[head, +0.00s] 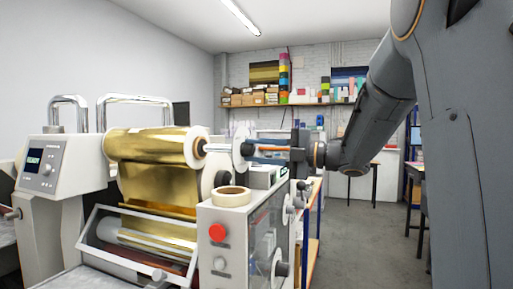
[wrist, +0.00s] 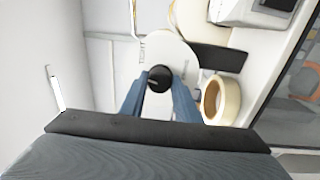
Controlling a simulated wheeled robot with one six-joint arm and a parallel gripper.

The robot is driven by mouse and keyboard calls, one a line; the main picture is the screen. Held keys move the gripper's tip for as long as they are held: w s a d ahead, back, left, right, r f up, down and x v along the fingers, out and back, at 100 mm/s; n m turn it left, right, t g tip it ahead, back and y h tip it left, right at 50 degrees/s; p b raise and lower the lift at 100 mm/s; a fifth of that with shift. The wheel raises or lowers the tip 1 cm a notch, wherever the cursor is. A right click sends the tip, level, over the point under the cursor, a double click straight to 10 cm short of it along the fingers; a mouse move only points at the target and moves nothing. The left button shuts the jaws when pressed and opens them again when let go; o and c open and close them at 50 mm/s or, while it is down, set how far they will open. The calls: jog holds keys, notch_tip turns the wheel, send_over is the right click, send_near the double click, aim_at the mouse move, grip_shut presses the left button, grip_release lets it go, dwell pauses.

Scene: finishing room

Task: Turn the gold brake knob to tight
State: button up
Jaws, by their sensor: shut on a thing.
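The gold foil roll (head: 155,148) is mounted across the machine, with a white disc (head: 239,152) at the right end of its shaft. In the wrist view a black knob (wrist: 160,77) sits in front of the white disc (wrist: 172,48). My gripper (head: 258,149) comes in from the right at the shaft end. In the wrist view its two blue-grey fingers (wrist: 160,87) are shut on the black knob, one on each side.
A tape roll (head: 231,196) lies on the white machine housing below my gripper, near a red button (head: 217,232). A control panel with a lit screen (head: 34,160) stands at left. Shelves with boxes (head: 250,98) line the back wall.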

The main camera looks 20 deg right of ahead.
jog(key=m+p, duration=0.2)
jog(key=m, duration=0.1)
jog(key=shift+r+m, duration=0.1)
jog(key=shift+m, duration=0.3)
jog(key=shift+m+p, duration=0.95)
jog(key=shift+m, duration=0.65)
jog(key=o, duration=1.1)
jog(key=shift+c, duration=0.2)
jog(key=shift+d, duration=0.1)
jog(key=b+v, duration=0.2)
jog(key=v, duration=0.5)
jog(key=shift+s+d+b, duration=0.2)
jog(key=shift+s+b, duration=0.1)
jog(key=shift+b, duration=0.1)
jog(key=shift+a, duration=0.1)
